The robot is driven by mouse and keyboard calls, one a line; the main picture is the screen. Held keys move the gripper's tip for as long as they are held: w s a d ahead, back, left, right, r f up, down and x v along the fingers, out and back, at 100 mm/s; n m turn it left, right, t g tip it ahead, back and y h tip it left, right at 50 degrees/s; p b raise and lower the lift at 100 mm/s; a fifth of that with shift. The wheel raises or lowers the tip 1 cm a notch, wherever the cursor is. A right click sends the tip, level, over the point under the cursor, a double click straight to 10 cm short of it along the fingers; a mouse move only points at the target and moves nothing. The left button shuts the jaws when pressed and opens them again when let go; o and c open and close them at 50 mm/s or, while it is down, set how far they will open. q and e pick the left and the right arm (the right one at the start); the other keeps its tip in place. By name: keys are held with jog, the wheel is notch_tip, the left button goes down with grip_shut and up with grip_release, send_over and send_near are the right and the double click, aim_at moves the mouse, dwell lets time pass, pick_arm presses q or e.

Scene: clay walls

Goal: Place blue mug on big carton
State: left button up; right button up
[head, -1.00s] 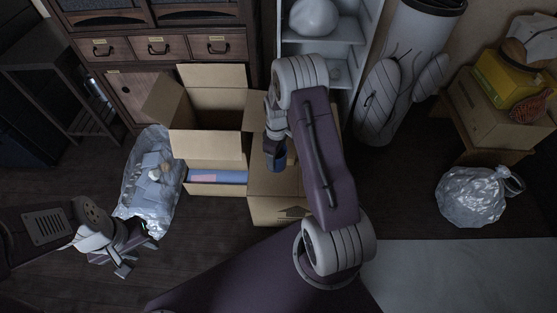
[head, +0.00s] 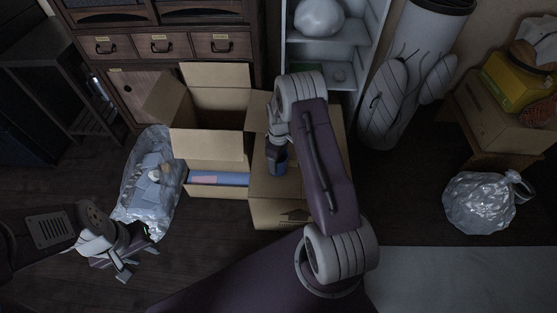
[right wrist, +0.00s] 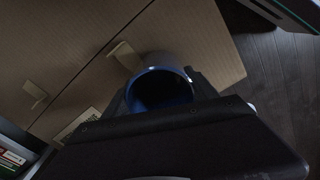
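The blue mug (head: 277,163) is at my right gripper (head: 276,146), over the top of the closed carton (head: 281,207). In the right wrist view the mug (right wrist: 160,88) shows its open rim and dark inside, between my dark fingers. My right gripper is shut on it. The carton's brown top (right wrist: 85,45) lies beyond the mug; I cannot tell whether the mug's base touches it. My right arm hides part of the carton in the head view. My left gripper (head: 128,264) is empty at the lower left; its finger opening is unclear.
An open carton (head: 208,145) with raised flaps stands left of the closed one. A clear plastic bag (head: 140,195) lies near my left gripper. A drawer cabinet (head: 155,45) and open white shelves (head: 325,60) stand behind. A tied bag (head: 480,203) lies at the right.

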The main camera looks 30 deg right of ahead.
jog(key=o, duration=0.4)
notch_tip(320, 180, up, 13)
jog(key=p, duration=0.6)
jog(key=s+a+r+m, duration=0.2)
jog(key=s+a+r, duration=0.1)
jog(key=s, duration=0.3)
jog(key=s+a+r+m, duration=0.2)
jog(key=s+a+r, duration=0.1)
jog(key=s, duration=0.3)
jog(key=s+a+r+m+t, duration=0.1)
jog(key=s+a+r+m, duration=0.2)
jog(key=s+a, duration=0.2)
jog(key=shift+s+a+r, duration=0.15)
jog(key=shift+s+r, duration=0.05)
jog(key=shift+s, duration=0.55)
